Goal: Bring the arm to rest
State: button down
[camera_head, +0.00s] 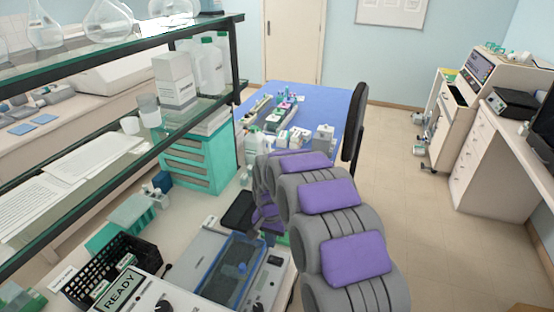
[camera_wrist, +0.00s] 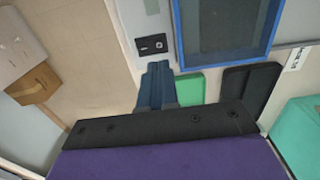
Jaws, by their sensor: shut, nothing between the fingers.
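My arm, grey with purple pads, reaches from the lower right of the head view over the bench, its far end bent down. My gripper (camera_wrist: 157,72) shows in the wrist view as two dark blue fingers lying together, with nothing between them. In the head view its fingertips are too small and covered to make out clearly. The fingers are above the bench beside a staining device with a blue-framed window (camera_wrist: 222,30). A green block (camera_wrist: 189,88) and a black tray (camera_wrist: 248,88) lie beside the fingers. I cannot tell the exact height above them.
The device (camera_head: 205,262), a black basket (camera_head: 112,272) and a READY display (camera_head: 122,291) crowd the front bench. A glass shelf (camera_head: 120,58) rises at left. A blue-topped table (camera_head: 325,101) and black chair (camera_head: 354,125) stand beyond. Open floor (camera_head: 440,240) lies right.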

jog(key=s+d+r+n, duration=0.1)
jog(key=s+d+r, duration=0.5)
jog(key=s+r, duration=0.3)
jog(key=s+d+r+n, duration=0.1)
jog(key=s+d+r, duration=0.1)
jog(key=s, duration=0.8)
jog(key=s+d+r+n+g, duration=0.1)
jog(key=s+d, duration=0.4)
jog(key=s, duration=0.5)
jog(key=s+d+r+n, duration=0.1)
jog(key=s+d+r, duration=0.2)
jog(key=s, duration=0.7)
jog(key=shift+s+d+g, duration=0.15)
jog(key=shift+s+g, duration=0.25)
